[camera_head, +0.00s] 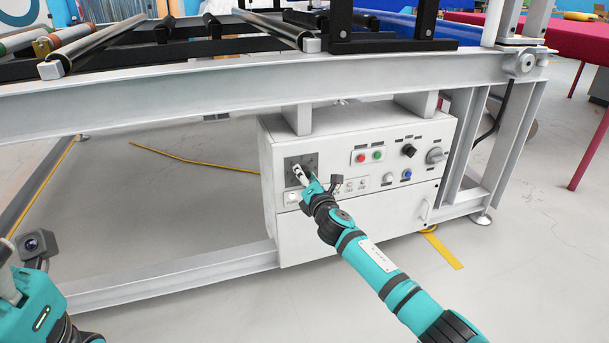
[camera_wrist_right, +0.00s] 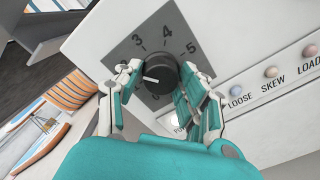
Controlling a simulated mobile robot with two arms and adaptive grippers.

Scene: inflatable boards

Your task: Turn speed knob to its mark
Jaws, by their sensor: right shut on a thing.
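The black speed knob (camera_wrist_right: 160,72) sits on a dark grey dial plate (camera_wrist_right: 178,28) on the white control box (camera_head: 350,228). Numbers 3, 4 and 5 are readable around it. The knob's white pointer line points left, below the 3; a distinct target mark cannot be made out.
A grey frame beam (camera_head: 220,90) runs above the box. Open floor lies in front.

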